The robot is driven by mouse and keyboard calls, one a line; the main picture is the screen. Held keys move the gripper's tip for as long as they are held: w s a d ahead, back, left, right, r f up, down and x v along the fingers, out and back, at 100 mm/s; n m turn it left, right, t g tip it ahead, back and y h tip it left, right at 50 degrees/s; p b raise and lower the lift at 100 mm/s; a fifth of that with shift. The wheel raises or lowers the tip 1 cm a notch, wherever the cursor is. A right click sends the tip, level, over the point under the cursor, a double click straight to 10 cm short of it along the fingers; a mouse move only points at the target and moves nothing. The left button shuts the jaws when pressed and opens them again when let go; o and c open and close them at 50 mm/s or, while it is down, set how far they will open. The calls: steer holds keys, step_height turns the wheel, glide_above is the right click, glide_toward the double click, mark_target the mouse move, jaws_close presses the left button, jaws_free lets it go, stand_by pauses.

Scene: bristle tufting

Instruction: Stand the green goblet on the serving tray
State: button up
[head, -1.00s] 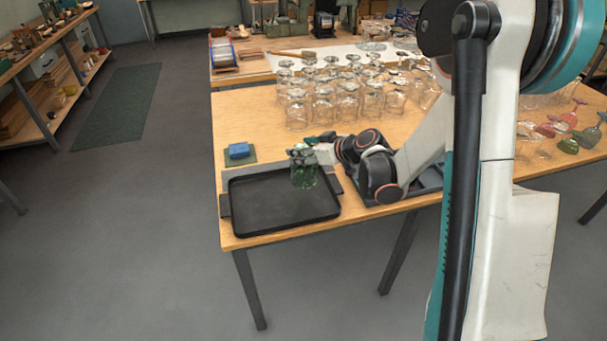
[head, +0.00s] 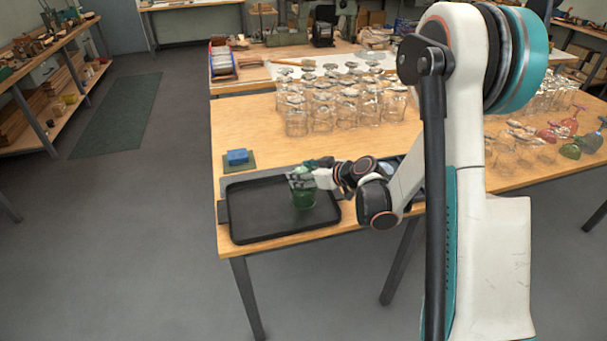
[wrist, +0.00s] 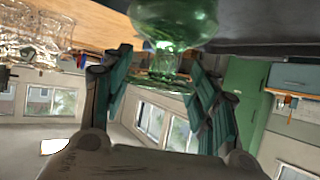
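The green goblet (head: 304,197) is upside down at the right part of the black serving tray (head: 262,218), bowl down and foot up. It seems to rest on the tray, though the contact under its rim is hard to see. My gripper (head: 301,180) is at the goblet's upper part, reaching in from the right. In the wrist view its fingers (wrist: 160,62) stand apart on either side of the stem, with gaps visible.
Several clear glasses (head: 322,112) stand upside down behind the tray. A blue block (head: 237,157) sits on a green pad at the tray's back left. More glasses, some red (head: 548,134) and green (head: 570,151), are at the right. The tray's left part is clear.

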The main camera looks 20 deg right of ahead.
steer(key=o, duration=0.4)
steer(key=shift+r, duration=0.1)
steer(key=p+v, duration=0.3)
steer(key=v, duration=0.9)
steer(key=shift+d, duration=0.1)
